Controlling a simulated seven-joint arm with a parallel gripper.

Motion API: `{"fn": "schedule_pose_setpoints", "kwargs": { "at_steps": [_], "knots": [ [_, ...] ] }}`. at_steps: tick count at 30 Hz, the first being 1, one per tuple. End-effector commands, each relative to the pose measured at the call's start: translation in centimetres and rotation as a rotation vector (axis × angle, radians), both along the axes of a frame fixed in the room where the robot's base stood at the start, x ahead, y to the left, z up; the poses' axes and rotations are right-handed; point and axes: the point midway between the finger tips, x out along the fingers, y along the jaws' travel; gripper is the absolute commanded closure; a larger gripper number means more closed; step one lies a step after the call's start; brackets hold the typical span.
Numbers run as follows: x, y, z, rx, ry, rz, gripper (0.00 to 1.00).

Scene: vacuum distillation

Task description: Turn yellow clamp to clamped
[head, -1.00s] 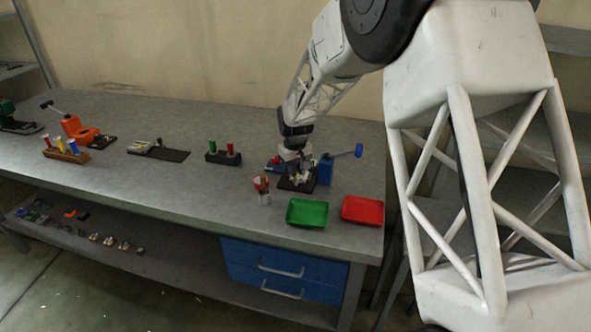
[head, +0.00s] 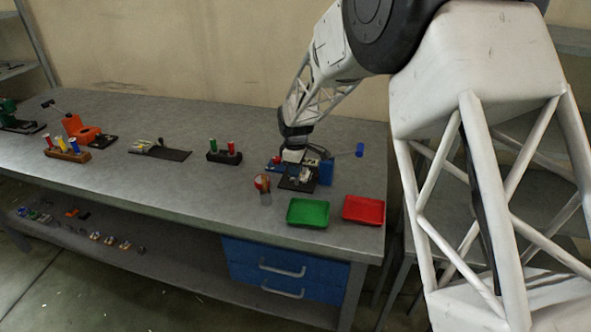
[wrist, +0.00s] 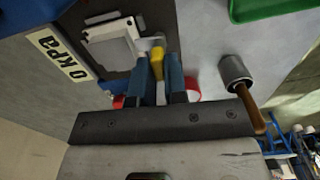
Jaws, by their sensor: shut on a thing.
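The yellow clamp (wrist: 157,60) shows in the wrist view as a small yellow piece between my two blue fingertips. My gripper (wrist: 160,78) is shut on it. Beside it is a white and grey block (wrist: 112,45) on a dark plate, with a label reading "0 kPa" (wrist: 62,55) along one side. In the head view my gripper (head: 292,160) is low over the dark plate (head: 298,185) at the right end of the bench. The clamp cannot be made out there. Its turned angle is hard to tell, as the fingers cover part of it.
A blue block (head: 326,172) with a blue-ended lever (head: 360,150) stands close on the right. A green tray (head: 308,213) and a red tray (head: 364,210) lie near the bench's front edge.

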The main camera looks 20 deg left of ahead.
Motion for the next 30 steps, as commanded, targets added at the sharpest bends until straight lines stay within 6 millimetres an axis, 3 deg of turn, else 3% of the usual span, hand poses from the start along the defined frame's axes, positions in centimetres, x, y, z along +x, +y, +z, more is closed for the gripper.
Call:
{"fn": "schedule_pose_setpoints", "kwargs": {
  "at_steps": [16,17,21,30],
  "knots": [
    [0.00,0.02,0.08,0.001,-0.001,0.039,1.00],
    [0.00,0.02,0.08,0.001,-0.001,0.039,0.85],
    [-0.01,0.02,0.06,0.000,-0.001,0.038,0.64],
    [-0.01,0.01,0.06,0.000,0.000,0.038,0.62]
  ]
}}
